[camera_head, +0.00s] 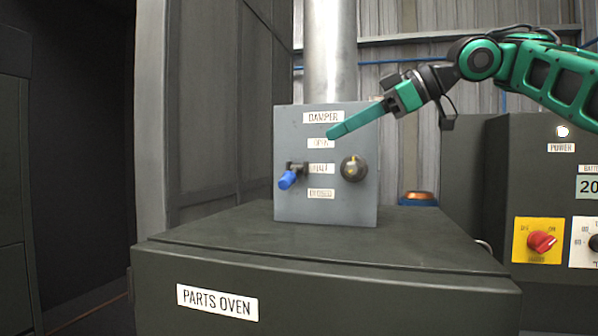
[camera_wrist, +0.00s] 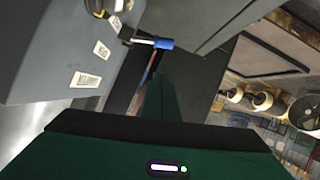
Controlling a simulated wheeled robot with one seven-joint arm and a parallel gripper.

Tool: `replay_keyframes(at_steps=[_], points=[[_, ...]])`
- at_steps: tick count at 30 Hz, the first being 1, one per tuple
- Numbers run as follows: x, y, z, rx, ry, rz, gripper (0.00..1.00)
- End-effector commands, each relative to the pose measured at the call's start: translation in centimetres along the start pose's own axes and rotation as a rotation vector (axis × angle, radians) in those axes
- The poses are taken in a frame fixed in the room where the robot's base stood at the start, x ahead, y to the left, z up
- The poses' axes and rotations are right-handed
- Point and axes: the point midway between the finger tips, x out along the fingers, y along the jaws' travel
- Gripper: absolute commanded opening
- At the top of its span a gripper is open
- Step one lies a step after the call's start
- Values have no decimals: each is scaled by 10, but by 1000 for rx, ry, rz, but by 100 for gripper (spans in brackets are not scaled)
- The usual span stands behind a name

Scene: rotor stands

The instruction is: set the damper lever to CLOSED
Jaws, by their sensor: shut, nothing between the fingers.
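The damper lever (camera_head: 287,180) has a blue grip and a dark mount on the left of the grey damper box (camera_head: 326,211). Its mount is level with the HALF label, and its grip slants down and outward, between HALF and the CLOSED label (camera_head: 321,193). The OPEN label (camera_head: 321,143) is above. My green gripper (camera_head: 331,133) is shut and empty, in front of the box's upper part, above and right of the lever, apart from it in the picture. In the wrist view the lever's blue grip (camera_wrist: 163,43) shows beyond my fingers (camera_wrist: 160,90).
A dark round knob (camera_head: 354,168) sticks out right of the lever. The box stands on the parts oven (camera_head: 330,250), under a metal duct (camera_head: 330,50). A cabinet with a red switch (camera_head: 541,242) stands at the right. The oven top left of the box is clear.

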Motion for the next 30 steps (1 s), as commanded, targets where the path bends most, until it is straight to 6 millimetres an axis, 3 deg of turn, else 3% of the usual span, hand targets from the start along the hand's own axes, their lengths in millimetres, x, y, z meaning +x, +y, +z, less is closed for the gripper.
replay_keyframes(at_steps=[30], points=[[26,-4,0,-7,1,-6,0]])
